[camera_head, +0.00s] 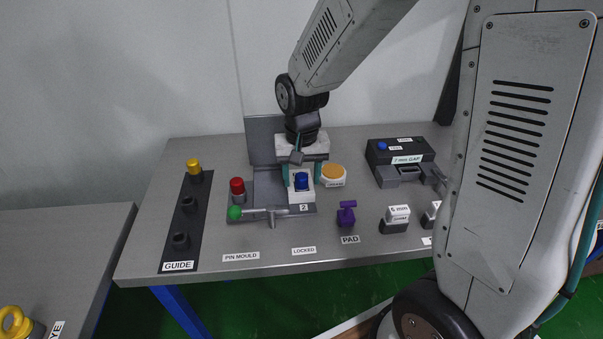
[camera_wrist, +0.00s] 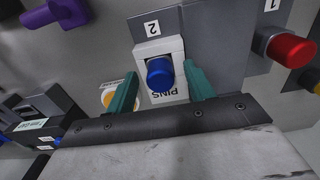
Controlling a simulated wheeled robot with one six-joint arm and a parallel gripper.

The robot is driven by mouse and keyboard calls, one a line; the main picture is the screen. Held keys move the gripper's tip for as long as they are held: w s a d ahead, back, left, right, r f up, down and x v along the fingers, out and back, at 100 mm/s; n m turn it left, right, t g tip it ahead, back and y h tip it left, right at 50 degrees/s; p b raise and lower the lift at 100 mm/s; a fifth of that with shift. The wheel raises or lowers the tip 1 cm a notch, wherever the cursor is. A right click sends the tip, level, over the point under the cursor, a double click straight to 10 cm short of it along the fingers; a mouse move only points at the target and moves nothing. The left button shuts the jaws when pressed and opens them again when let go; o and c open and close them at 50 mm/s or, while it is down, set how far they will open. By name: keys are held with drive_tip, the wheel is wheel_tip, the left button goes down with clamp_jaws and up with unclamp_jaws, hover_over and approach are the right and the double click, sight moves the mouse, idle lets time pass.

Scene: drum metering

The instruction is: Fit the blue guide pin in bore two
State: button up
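The blue guide pin (camera_head: 301,181) stands upright in a white block (camera_head: 297,195) beside the label 2 on the grey pin mould (camera_head: 266,192). In the wrist view the blue pin (camera_wrist: 160,74) shows its round top, and the white block (camera_wrist: 146,48) carries the word PINS. My gripper (camera_head: 301,176) is above the block. Its teal fingers stand on either side of the pin, with a clear gap on both sides in the wrist view (camera_wrist: 160,92). How deep the pin sits, and the bore itself, are hidden.
A red pin (camera_head: 237,187) stands at position 1, left of the block. The GUIDE strip (camera_head: 171,257) holds a yellow pin (camera_head: 194,166). A green-knobbed lever (camera_head: 234,212) crosses the mould's front. An orange-topped dish (camera_head: 334,172), purple pad (camera_head: 346,215) and gap gauge (camera_head: 400,156) stand to the right.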

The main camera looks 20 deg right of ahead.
sight(302, 176)
wheel_tip(302, 176, up, 8)
drive_tip(key=shift+f, duration=0.1)
idle(0.5)
idle(0.9)
drive_tip(key=s+d+r+n, duration=0.1)
drive_tip(key=s+r, duration=0.2)
drive_tip(key=s, duration=0.4)
drive_tip(key=s+d+r+n+t, duration=0.1)
drive_tip(key=s+r, duration=0.1)
drive_tip(key=s, duration=0.5)
drive_tip(key=s+d+r+n, duration=0.1)
drive_tip(key=s+r, duration=0.2)
drive_tip(key=s, duration=0.5)
drive_tip(key=shift+r+n, duration=0.3)
